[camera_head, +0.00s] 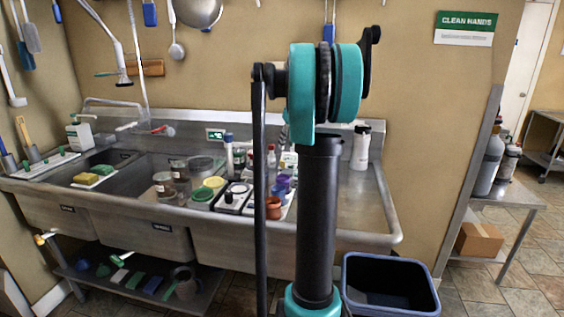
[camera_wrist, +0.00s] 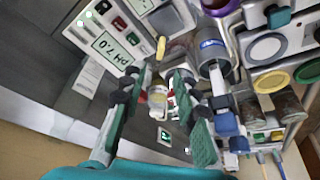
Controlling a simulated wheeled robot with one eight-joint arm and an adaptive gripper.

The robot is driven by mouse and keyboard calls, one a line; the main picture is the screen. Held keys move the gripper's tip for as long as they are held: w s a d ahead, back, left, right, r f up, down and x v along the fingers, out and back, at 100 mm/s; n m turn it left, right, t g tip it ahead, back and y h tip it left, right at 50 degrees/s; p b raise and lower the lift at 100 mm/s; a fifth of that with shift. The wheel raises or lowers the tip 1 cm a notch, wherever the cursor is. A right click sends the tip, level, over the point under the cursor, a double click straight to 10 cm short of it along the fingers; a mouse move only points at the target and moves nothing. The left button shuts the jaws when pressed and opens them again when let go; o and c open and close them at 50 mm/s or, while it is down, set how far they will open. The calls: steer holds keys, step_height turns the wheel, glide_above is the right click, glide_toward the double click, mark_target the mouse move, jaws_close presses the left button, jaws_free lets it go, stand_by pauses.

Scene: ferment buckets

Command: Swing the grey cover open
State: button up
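A white meter (camera_wrist: 100,45) with a "pH 7.0" label is at the upper left of the wrist view. A grey piece (camera_wrist: 168,18), which looks like the grey cover, sits beside it at the top edge, partly cut off. I cannot tell how far it stands open. My gripper (camera_wrist: 160,73) is open, its two dark green fingers apart and pointing toward the bench things. A small yellow-and-white bottle (camera_wrist: 157,95) shows between the fingers, and I cannot tell its distance. A yellow-tipped piece (camera_wrist: 161,47) lies just past the fingertips. In the head view my arm hides the gripper.
A steel sink (camera_head: 150,220) holds jars (camera_head: 163,184) and a yellow lid (camera_head: 214,182). A grey-and-blue cylinder (camera_wrist: 212,50) stands close right of the fingers. The drainboard (camera_head: 350,205) is mostly clear around a white bottle (camera_head: 360,149). A dark bin (camera_head: 390,262) stands on the floor.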

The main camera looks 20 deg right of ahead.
mark_target(282, 161)
steer(key=x, duration=1)
steer(key=shift+f, duration=0.25)
steer(key=shift+c, duration=0.3)
jaws_close()
